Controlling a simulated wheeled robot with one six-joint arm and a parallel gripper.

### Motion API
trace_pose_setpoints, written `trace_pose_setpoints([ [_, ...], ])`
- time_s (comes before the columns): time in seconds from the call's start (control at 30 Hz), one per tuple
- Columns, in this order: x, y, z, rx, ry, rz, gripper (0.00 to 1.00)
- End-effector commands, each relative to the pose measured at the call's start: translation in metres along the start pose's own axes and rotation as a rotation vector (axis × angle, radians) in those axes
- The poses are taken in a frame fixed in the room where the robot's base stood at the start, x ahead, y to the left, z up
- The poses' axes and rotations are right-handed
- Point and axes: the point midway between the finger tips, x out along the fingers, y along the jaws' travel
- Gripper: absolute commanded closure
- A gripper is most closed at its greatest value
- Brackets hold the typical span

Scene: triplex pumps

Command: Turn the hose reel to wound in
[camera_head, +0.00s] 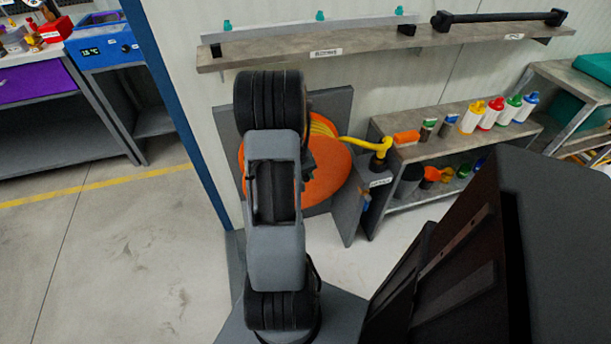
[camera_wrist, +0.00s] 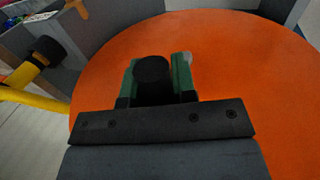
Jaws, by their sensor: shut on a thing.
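The hose reel (camera_head: 327,177) is a large orange disc on a grey backing panel at the wall. Yellow hose (camera_head: 322,125) shows on it and runs right to a black-ended nozzle (camera_head: 379,160). My arm covers much of the reel in the head view. In the wrist view the orange disc (camera_wrist: 245,75) fills most of the picture. My gripper (camera_wrist: 160,80), with green finger pads, is shut on the black reel handle (camera_wrist: 151,72), a round knob standing out from the disc. The yellow hose also shows at the left of the wrist view (camera_wrist: 30,98).
A shelf (camera_head: 310,52) runs along the wall above the reel. A grey post (camera_head: 350,205) stands just right of it, beside a rack (camera_head: 440,145) with several coloured bottles. Open floor (camera_head: 130,255) lies to the left.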

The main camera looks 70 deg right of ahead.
Motion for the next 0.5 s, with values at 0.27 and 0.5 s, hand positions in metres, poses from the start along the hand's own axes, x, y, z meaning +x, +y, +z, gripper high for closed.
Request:
trace_pose_setpoints([
  [0.27, 0.0004, 0.0001, -0.0002, 0.0, 0.001, 0.0, 0.6],
  [0.5, 0.0002, -0.0004, 0.0001, -0.001, 0.0, 0.0, 0.49],
])
